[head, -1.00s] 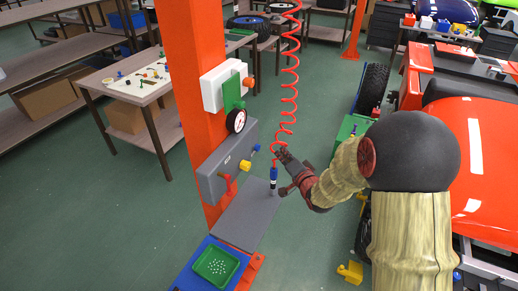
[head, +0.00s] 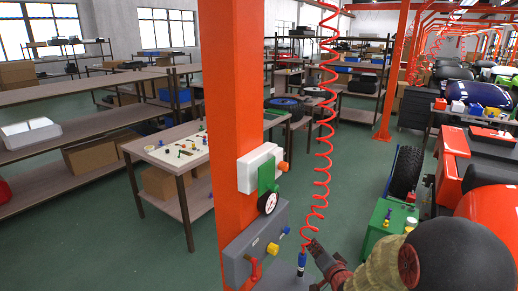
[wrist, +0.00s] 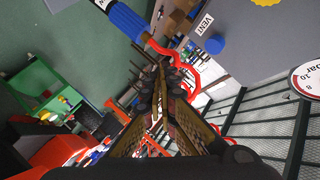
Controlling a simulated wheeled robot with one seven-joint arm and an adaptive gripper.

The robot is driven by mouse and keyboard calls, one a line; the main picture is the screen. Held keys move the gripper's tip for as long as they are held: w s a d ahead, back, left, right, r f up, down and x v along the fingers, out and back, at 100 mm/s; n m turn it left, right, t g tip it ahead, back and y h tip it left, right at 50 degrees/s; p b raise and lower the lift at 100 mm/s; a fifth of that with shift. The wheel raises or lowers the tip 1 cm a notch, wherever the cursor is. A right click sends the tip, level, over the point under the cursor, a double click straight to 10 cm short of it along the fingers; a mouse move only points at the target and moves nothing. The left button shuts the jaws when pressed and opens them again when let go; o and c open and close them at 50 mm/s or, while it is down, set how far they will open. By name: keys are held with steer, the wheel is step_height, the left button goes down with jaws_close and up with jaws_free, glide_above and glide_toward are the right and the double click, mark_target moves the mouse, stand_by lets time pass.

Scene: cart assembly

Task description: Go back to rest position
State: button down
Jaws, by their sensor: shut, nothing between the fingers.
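My gripper (head: 314,245) is at the lower middle of the head view, just right of the orange post and beside the red coiled hose (head: 322,150). In the wrist view my gripper (wrist: 162,72) has its fingers together with nothing held between them. The blue and black hose tool (head: 301,262) stands upright at the lower end of the hose, left of the fingers. It also shows in the wrist view (wrist: 127,20), above left of the fingertips. The tool looks apart from the fingers, and the red hose passes close to them.
The orange post (head: 232,120) carries a gauge (head: 268,202) and a grey box (head: 255,245) with coloured valves. A table (head: 180,152) stands left. Green floor lies between.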

steer(key=s+d+f+n+g+h, duration=0.1)
steer(key=s+d+f+n+g, duration=0.1)
steer(key=s+f+g, duration=0.4)
steer(key=s+d+f+n+g+h, duration=0.2)
steer(key=s+d, duration=0.1)
steer(key=s, duration=0.6)
steer(key=s+a+r+n+g, duration=0.2)
steer(key=s+a+r, duration=0.1)
steer(key=s+r, duration=0.55)
steer(key=s+a+r+n+g, duration=0.15)
steer(key=s+r, duration=0.45)
steer(key=s, duration=0.6)
steer(key=s+a+r+t+y, duration=0.1)
steer(key=s+a+r+t, duration=0.2)
steer(key=r, duration=0.6)
steer(key=shift+s+n, duration=0.15)
steer(key=shift+n, duration=0.3)
